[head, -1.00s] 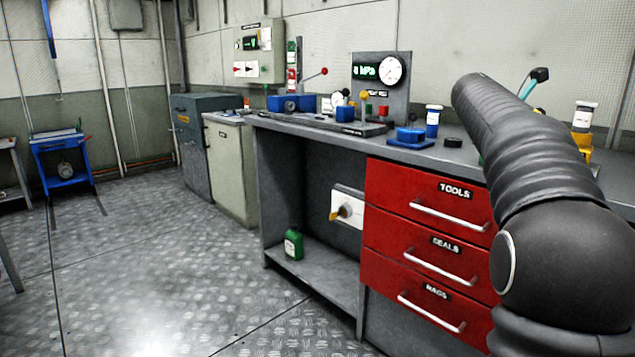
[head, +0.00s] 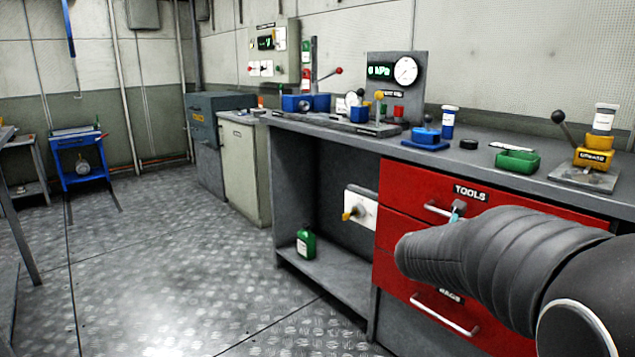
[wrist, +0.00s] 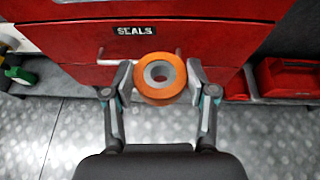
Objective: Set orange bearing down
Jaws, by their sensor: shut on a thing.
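The orange bearing (wrist: 146,88) is a ring with a grey inner race, held in the wrist view between the two fingers of my gripper (wrist: 160,84). My gripper is shut on it, in front of the red drawer marked SEALS (wrist: 80,40). The floor shows below the bearing in that view. In the head view my dark arm reaches in front of the red drawers (head: 400,205), below the bench top (head: 365,148). The bearing is hidden there, and only a small teal and grey part of my gripper shows above the arm.
Drawer handles (head: 445,315) stick out near my arm. The floor (head: 200,260) at left is clear.

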